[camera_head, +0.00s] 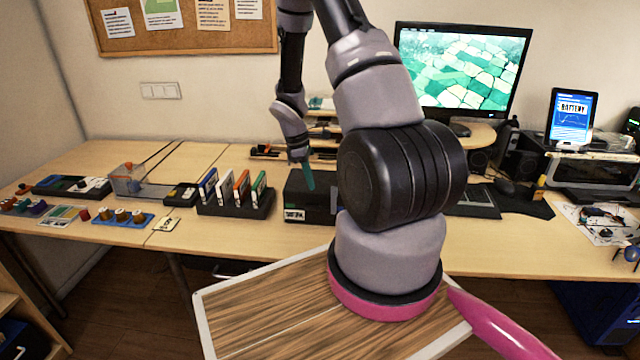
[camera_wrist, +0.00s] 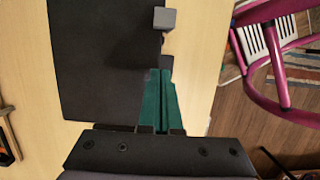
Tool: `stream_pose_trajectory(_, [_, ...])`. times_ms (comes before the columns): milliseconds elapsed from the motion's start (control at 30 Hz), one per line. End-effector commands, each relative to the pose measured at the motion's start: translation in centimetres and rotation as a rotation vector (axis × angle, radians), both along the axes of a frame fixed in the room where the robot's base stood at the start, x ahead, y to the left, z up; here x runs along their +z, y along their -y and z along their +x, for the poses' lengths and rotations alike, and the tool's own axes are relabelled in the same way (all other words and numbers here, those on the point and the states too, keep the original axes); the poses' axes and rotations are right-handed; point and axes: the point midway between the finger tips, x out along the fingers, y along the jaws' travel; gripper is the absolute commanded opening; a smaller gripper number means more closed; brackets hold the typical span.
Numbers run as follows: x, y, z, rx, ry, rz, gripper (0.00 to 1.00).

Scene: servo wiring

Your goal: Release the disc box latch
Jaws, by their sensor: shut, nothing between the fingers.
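The disc box appears to be the black box (camera_head: 304,208) with a small pale label, on the desk left of my arm. In the wrist view its dark flat top (camera_wrist: 100,60) fills the upper left. A small grey block (camera_wrist: 165,18), possibly the latch, sits at the box's right edge there, with a small dark piece below it. My gripper (camera_head: 309,188) points down at the box in the head view. Its teal fingers (camera_wrist: 159,75) are together and empty, close beside the box edge below the grey block. I cannot tell whether they touch the box.
A black rack (camera_head: 235,207) of several coloured cases stands left of the box. A small open-fronted clear bin (camera_head: 128,180) and coloured spools are farther left. A monitor (camera_head: 465,68) and keyboard are behind my arm. In the wrist view, a pink chair (camera_wrist: 280,75) stands beyond the desk edge.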

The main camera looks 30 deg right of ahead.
Motion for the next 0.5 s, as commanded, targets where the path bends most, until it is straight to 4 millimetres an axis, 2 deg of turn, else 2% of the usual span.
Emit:
stream_pose_trajectory(33, [1.6,0.1,0.4,-0.006,0.010,-0.002,0.00])
stream_pose_trajectory(200, [5.2,-0.7,0.9,-0.004,0.009,-0.002,0.00])
stream_pose_trajectory(333, [7.2,-1.1,1.1,-0.003,0.007,-0.002,0.00])
stream_pose_trajectory(500, [8.5,-1.4,1.2,-0.003,0.003,-0.002,0.00])
